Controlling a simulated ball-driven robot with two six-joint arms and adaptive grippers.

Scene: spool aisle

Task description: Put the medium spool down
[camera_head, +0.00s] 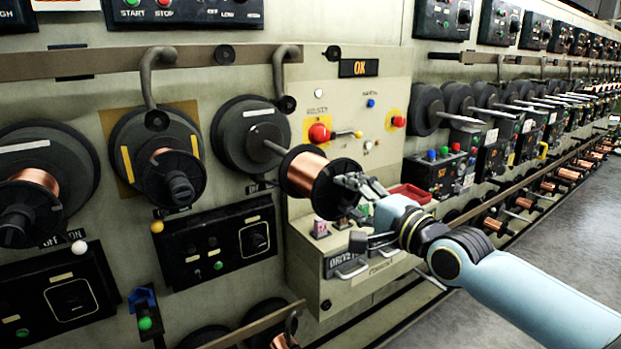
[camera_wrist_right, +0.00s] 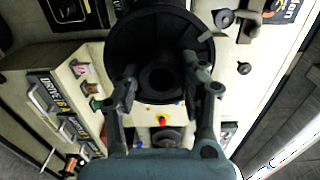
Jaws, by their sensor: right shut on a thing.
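The medium spool (camera_head: 304,171) has copper wire between black flanges and is held out in front of the machine wall. My right gripper (camera_head: 358,208) is shut on its near flange. In the right wrist view the black flange (camera_wrist_right: 122,48) faces me, with the right gripper's fingers (camera_wrist_right: 160,72) on either side of its hub. A thin spindle (camera_head: 272,147) from a black disc on the wall meets the far side of the spool. I cannot tell whether the spool sits on it. My left gripper is not in view.
Two copper spools (camera_head: 36,181) (camera_head: 170,165) hang on discs at the left. A drive box (camera_head: 345,262) with small levers juts out below the held spool, with a red tray (camera_head: 410,192) beside it. Grey floor (camera_head: 500,275) lies open at the right.

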